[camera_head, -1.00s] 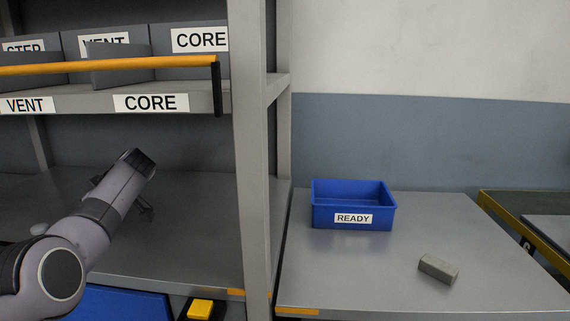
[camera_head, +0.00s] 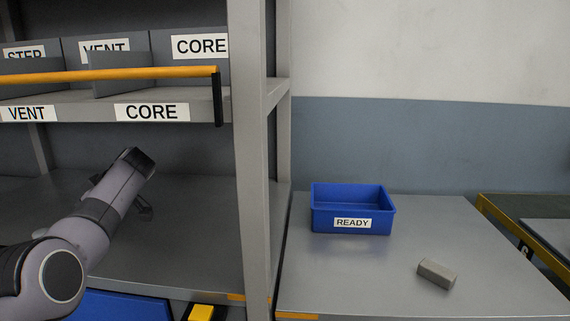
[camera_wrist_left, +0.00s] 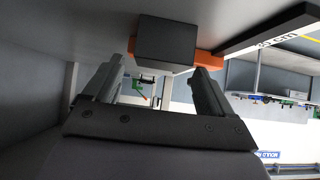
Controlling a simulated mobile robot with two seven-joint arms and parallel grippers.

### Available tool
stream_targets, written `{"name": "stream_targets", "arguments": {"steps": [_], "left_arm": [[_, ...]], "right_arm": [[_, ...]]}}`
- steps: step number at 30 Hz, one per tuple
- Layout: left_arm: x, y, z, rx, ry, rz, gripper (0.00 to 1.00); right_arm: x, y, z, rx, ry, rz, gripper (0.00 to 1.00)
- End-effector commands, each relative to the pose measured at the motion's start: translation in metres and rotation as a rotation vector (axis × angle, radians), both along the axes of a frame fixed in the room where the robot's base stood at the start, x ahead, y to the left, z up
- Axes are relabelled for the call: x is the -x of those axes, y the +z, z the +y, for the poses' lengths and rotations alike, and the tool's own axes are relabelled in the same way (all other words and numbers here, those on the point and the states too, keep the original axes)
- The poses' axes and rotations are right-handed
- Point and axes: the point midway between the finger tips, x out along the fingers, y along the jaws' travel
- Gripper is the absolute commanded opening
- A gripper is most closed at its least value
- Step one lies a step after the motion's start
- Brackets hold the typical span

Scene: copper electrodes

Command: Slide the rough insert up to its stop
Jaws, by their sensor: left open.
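No label reading "rough" shows, so I cannot tell for sure which thing is the rough insert. In the left wrist view a dark grey block (camera_wrist_left: 168,45) lies ahead of the fingertips, with an orange piece (camera_wrist_left: 207,59) beside and behind it. My left gripper (camera_wrist_left: 167,72) is open, its two fingers on either side below the block. I cannot tell whether they touch it. In the head view the left gripper (camera_head: 121,193) is over the lower shelf, its fingers partly hidden by the wrist. My right gripper is not in view.
A shelf unit with an upright post (camera_head: 250,150) has labelled compartments and a yellow rail (camera_head: 110,76) above the arm. To the right, a blue READY bin (camera_head: 352,211) and a loose grey block (camera_head: 437,273) stand on a metal table (camera_head: 340,275), with clear room between them.

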Motion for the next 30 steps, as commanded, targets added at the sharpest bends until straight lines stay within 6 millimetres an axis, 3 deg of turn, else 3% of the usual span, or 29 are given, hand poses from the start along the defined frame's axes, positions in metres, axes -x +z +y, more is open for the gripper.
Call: {"name": "stream_targets", "arguments": {"steps": [12, 30], "left_arm": [[0.001, 0.033, -0.013, 0.0, -0.001, 0.001, 0.85], [0.001, 0.035, -0.015, 0.0, -0.001, 0.0, 0.85]], "right_arm": [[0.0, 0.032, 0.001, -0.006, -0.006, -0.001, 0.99], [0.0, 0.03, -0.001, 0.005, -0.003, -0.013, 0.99]]}}
